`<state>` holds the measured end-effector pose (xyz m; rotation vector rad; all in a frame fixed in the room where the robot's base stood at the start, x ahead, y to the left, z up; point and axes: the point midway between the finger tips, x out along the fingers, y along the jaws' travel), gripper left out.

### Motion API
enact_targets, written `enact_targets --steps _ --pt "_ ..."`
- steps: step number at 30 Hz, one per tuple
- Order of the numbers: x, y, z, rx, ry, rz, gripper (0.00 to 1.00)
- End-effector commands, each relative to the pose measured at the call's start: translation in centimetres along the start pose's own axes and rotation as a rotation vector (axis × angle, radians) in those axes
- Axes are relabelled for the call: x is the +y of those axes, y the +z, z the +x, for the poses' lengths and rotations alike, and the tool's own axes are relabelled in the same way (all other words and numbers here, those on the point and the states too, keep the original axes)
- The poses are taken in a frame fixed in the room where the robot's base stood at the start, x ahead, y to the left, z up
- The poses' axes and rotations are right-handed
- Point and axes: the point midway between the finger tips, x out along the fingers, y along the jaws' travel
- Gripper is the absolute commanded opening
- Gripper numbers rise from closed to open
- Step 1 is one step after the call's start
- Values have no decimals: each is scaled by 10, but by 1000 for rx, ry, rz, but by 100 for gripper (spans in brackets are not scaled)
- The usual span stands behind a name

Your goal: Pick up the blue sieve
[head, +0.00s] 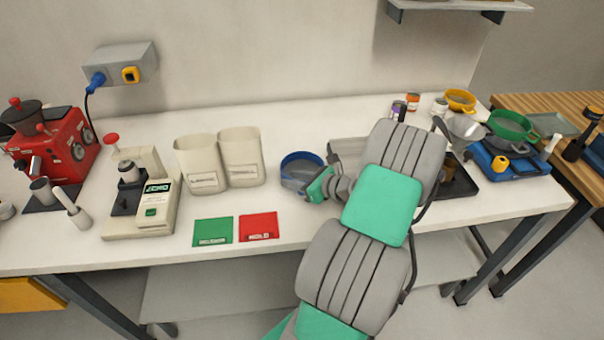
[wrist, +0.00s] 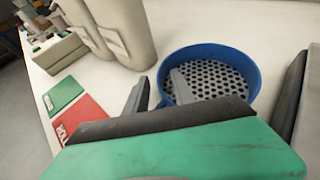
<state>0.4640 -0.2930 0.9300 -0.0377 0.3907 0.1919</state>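The blue sieve (head: 299,158) stands on the white table, right of the two beige containers. In the wrist view, the sieve (wrist: 255,76) has a round blue rim and a grey perforated bottom. My gripper (head: 311,189) is at the near right side of the sieve in the head view. In the wrist view, my gripper (wrist: 159,92) has its two grey fingers apart, one inside the sieve and one outside its left wall. The rim lies between them. The near part of the sieve is hidden behind my gripper.
Two beige containers (head: 241,157) stand left of the sieve. A green card (head: 213,232) and a red card (head: 259,226) lie in front of them. A dark tray (head: 459,184) is right of my arm. A green sieve (head: 511,125) and a yellow one (head: 459,98) are far right.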

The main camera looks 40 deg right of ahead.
Motion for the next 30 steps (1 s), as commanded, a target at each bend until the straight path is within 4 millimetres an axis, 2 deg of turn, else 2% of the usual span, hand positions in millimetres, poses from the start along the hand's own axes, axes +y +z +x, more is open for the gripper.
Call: enact_targets --steps 1,12,30 --pt "0 0 0 0 0 0 28" --pt "0 0 0 1 1 -1 0" --pt "1 -2 0 3 1 2 0"
